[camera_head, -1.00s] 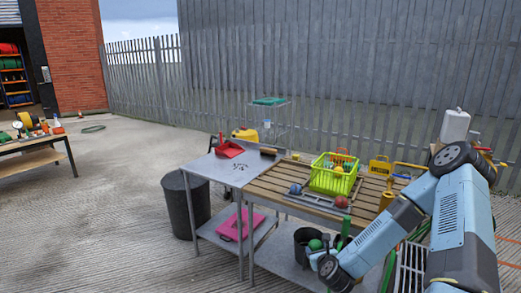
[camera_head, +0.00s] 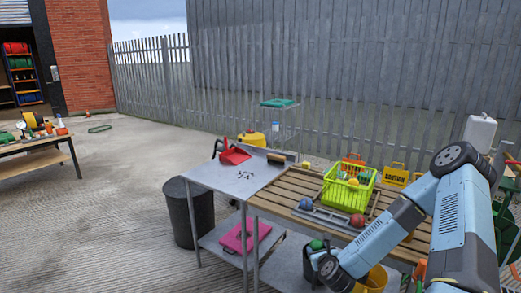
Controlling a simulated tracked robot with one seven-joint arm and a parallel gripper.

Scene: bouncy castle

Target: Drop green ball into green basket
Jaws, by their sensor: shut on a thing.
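The green ball (camera_head: 316,244) is small in the head view, at the end of my arm. My gripper (camera_head: 317,249) is shut on it; the fingers are small and partly hidden by the wrist. The ball shows in front of the table's near side, lower in the picture than the basket. The green basket (camera_head: 345,198) is a bright yellow-green open crate on the slatted table top. Several coloured balls show inside it. The gripper is apart from the basket, to its lower left in the picture.
The slatted wooden table (camera_head: 285,190) adjoins a metal table (camera_head: 215,178) with a red dustpan (camera_head: 234,155). A blue ball (camera_head: 305,204) and a red ball (camera_head: 357,220) lie by the basket. A yellow bucket (camera_head: 376,279) is below my arm. Open concrete lies left.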

